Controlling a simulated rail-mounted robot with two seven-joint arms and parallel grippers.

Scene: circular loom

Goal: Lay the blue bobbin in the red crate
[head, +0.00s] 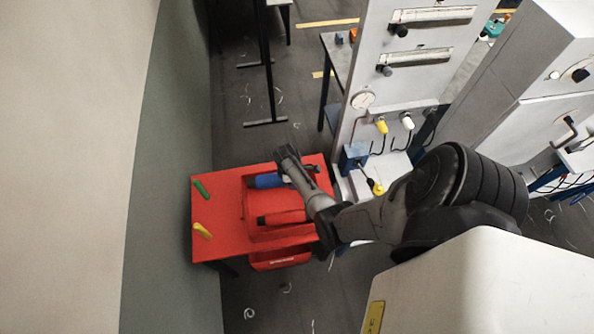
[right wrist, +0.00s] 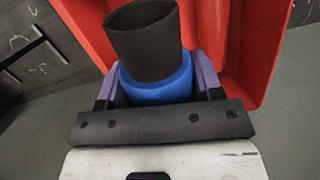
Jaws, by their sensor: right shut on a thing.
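The blue bobbin (head: 266,181) lies about level across the upper part of the red crate (head: 246,215) in the head view. My right gripper (head: 291,172) reaches in from the right and is shut on the bobbin. In the right wrist view, the blue bobbin (right wrist: 158,88) sits between the purple finger pads of my right gripper (right wrist: 158,78), its dark tube end sticking out. The red crate wall (right wrist: 244,50) is close behind it. I cannot tell whether the bobbin touches the crate floor. My left gripper is not in view.
A red bobbin with a dark end (head: 284,218) lies in the crate. A green bobbin (head: 201,189) and a yellow bobbin (head: 202,231) lie on the red table (head: 222,186) to the left. A grey panel with a gauge (head: 363,99) stands close on the right.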

